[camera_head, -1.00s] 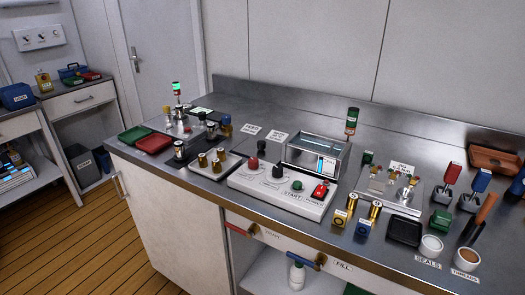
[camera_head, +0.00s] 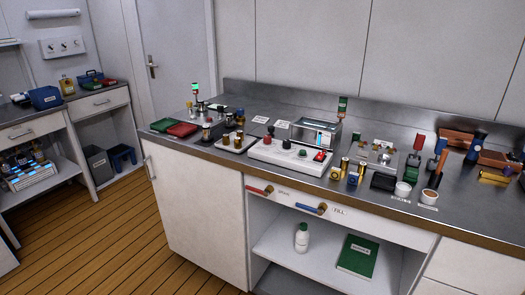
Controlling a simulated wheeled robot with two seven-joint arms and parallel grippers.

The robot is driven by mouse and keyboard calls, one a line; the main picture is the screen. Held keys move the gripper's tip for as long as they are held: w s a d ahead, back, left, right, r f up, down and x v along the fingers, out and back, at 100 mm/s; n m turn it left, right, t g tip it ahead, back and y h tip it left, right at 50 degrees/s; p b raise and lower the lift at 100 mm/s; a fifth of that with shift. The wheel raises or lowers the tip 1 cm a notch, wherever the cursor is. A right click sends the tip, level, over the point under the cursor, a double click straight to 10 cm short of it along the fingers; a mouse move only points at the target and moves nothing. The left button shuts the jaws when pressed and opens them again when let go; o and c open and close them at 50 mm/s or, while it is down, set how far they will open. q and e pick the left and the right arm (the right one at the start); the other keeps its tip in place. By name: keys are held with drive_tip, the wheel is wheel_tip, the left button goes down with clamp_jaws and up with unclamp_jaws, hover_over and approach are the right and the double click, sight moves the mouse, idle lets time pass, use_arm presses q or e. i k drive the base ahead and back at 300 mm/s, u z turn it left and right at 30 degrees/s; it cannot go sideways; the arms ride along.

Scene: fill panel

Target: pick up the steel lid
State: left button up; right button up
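I cannot pick out a steel lid with certainty. A silver box (camera_head: 315,133) with a lit screen stands at the back of the white control panel (camera_head: 290,156) on the steel counter. A flat metal plate (camera_head: 376,152) with small brass-coloured fittings lies to its right. Small bottles and jars with dark or brass-coloured tops stand left of the panel, on a light tray (camera_head: 236,143). The parts are too small to tell any one as the lid. Neither of my grippers is in view.
A white bottle (camera_head: 302,238) and green book (camera_head: 358,255) are on the shelf below. Wooden floor (camera_head: 120,235) is clear in front.

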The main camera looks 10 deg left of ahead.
sight(260, 132)
drive_tip(key=u, duration=3.85)
drive_tip(key=i, duration=0.15)
drive_tip(key=z, duration=2.3)
drive_tip(key=i, duration=0.8)
drive_tip(key=z, duration=0.25)
drive_tip(key=i, duration=0.85)
drive_tip(key=z, duration=0.75)
